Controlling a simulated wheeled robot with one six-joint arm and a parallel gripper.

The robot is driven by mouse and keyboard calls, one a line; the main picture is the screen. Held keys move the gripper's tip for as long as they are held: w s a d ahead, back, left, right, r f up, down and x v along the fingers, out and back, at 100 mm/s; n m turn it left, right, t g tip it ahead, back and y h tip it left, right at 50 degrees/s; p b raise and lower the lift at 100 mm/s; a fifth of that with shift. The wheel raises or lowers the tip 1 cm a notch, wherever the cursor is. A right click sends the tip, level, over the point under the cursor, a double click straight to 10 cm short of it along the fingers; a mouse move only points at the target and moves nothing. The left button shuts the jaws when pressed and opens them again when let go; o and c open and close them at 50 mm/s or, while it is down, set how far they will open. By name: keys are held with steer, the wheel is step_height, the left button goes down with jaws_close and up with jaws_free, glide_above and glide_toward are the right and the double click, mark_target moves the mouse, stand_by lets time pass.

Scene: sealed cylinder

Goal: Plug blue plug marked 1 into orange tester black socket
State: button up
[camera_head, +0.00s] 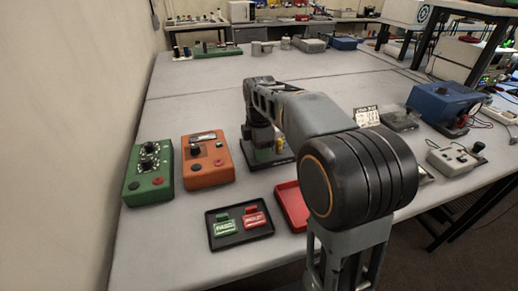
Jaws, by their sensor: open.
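No blue plug marked 1 can be made out; my arm hides part of the table.
A green tester (148,184) stands left of the orange one. A black tray (240,238) with green and red tagged pieces lies in front. A red tray (284,200) is partly behind my arm. A blue box (440,103) and grey box (452,161) stand right. The table behind is mostly clear.

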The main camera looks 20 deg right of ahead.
stand_by(0.8)
jaws_close()
steer(key=shift+r+p, duration=0.1)
steer(key=shift+p, duration=0.2)
steer(key=shift+r+p, duration=2.65)
steer(key=shift+r, duration=0.3)
